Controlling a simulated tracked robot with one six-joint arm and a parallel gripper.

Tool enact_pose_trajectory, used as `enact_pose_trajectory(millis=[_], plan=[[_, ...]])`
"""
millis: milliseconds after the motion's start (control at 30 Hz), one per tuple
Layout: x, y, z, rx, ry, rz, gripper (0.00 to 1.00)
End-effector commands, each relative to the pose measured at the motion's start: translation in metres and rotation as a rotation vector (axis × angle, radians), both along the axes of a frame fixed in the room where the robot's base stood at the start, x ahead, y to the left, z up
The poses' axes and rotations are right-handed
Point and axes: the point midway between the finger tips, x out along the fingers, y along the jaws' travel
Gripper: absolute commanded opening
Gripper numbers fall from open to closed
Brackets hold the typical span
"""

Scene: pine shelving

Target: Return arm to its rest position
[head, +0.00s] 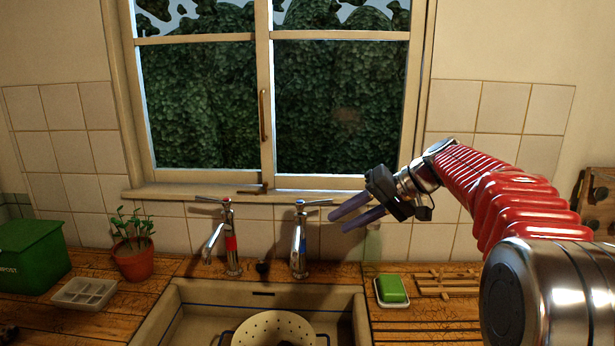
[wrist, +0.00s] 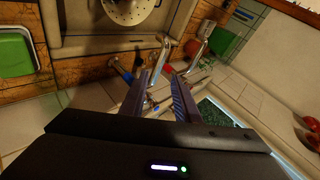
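My gripper (head: 352,214) is at the end of my red arm, which reaches in from the right in the head view. It is in the air in front of the tiled wall, to the right of the blue-marked tap (head: 299,240). Its two purple-grey fingers point left and are apart, with nothing between them. In the wrist view the open fingers (wrist: 164,95) show with the taps (wrist: 158,62) beyond them. They do not appear to hold anything.
Below is a sink (head: 180,315) with a colander (head: 272,328) in it. A green sponge (head: 392,288) in a dish and a wooden rack (head: 447,283) are at right. A window is behind.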

Motion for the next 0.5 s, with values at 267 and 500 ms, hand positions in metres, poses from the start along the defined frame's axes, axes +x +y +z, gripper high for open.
enact_pose_trajectory(millis=[267, 500], plan=[[-0.046, 0.004, -0.002, -0.107, 0.022, -0.034, 0.29], [-0.087, 0.003, -0.009, -0.199, 0.035, -0.066, 0.29]])
